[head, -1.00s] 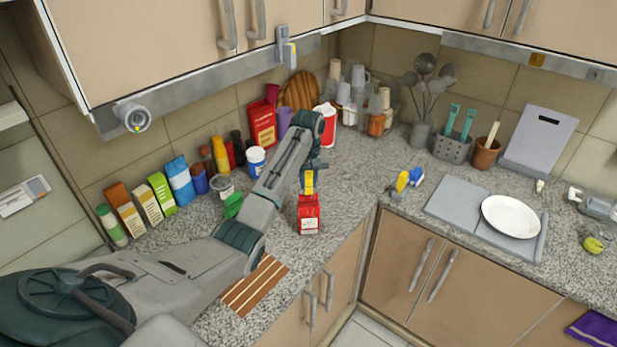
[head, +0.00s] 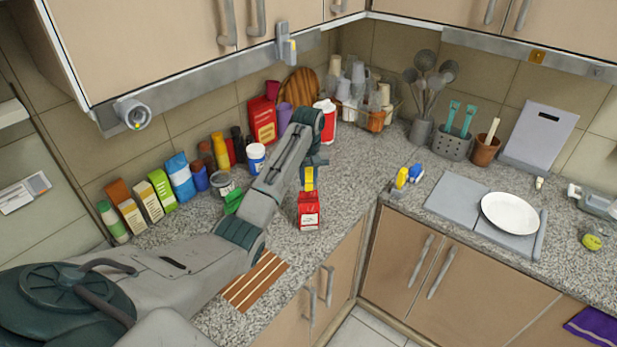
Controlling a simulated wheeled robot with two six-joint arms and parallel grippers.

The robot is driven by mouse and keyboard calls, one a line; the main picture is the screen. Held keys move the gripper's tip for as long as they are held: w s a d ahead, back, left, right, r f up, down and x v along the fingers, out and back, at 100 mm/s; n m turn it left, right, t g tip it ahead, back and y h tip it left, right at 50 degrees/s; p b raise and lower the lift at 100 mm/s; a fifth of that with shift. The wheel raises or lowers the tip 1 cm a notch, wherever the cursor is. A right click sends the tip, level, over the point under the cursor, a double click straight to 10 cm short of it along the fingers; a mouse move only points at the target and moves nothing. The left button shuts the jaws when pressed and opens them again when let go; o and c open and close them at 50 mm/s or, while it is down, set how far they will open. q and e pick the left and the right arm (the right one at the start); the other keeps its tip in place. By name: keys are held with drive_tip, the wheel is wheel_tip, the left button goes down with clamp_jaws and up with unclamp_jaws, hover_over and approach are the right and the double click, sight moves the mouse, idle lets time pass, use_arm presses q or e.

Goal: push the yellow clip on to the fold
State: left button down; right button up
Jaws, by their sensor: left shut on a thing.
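The yellow clip (head: 309,184) is upright at the top of a small red bag (head: 308,211) with a pale label, which stands on the granite counter near its front edge. My left gripper (head: 309,168) points down from above and is shut on the yellow clip. The clip touches or overlaps the bag's top; the fold itself is too small to make out, so I cannot tell how far the clip sits on it. My left arm hides part of the counter behind. My right gripper is not in view.
A striped wooden board (head: 255,281) lies left of the bag. A white-lidded jar (head: 256,158) and several cartons and bottles line the back wall. A yellow item (head: 401,178) and a blue item (head: 415,172) sit to the right. A white plate (head: 510,213) lies further right.

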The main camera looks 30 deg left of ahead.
use_arm(q)
drive_tip(key=shift+f, duration=0.25)
idle(0.4)
drive_tip(key=shift+f, duration=1.1)
drive_tip(key=shift+r, duration=0.2)
drive_tip(key=shift+r, duration=0.95)
drive_tip(key=shift+f, duration=0.1)
drive_tip(key=shift+f, duration=1.15)
drive_tip(key=shift+r, duration=0.2)
drive_tip(key=shift+r, duration=1)
drive_tip(key=shift+s, duration=0.1)
